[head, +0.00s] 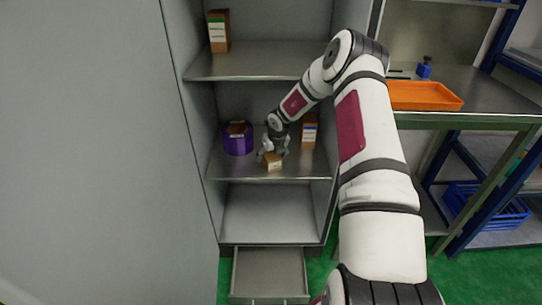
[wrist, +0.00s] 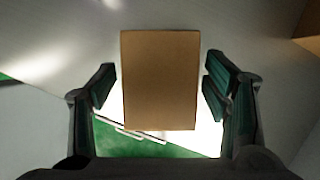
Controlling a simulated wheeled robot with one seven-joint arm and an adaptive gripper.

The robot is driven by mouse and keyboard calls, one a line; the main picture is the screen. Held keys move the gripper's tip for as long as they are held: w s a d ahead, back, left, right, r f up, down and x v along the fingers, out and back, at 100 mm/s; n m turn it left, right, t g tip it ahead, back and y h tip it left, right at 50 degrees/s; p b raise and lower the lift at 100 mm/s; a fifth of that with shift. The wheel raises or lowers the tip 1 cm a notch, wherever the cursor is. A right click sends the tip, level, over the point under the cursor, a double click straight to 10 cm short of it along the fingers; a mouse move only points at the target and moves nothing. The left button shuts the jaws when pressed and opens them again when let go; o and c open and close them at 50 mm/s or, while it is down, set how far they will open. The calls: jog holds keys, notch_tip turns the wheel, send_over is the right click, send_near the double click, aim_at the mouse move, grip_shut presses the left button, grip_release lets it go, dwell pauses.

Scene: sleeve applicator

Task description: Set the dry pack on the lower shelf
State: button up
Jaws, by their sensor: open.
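A small brown box (head: 272,162), which I take to be the dry pack, is at the front of the cabinet's lower shelf (head: 235,171) and appears to rest on it. My gripper (head: 273,153) is at this box, reaching in from the right. In the wrist view the plain brown face of the box (wrist: 160,80) lies between my two fingers. The fingers are open, with a narrow gap on each side of the box. The box's underside is hidden.
A purple container (head: 238,139) stands left of my gripper, and a labelled brown box (head: 309,131) stands close on its right. Another box (head: 218,31) is on the upper shelf (head: 255,60). An open drawer (head: 269,272) juts out below. An orange tray (head: 424,96) is on the side bench.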

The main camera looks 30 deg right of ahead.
jog(key=p+v, duration=0.3)
jog(key=v, duration=0.9)
jog(key=shift+w+r, duration=0.1)
jog(key=shift+r, duration=0.05)
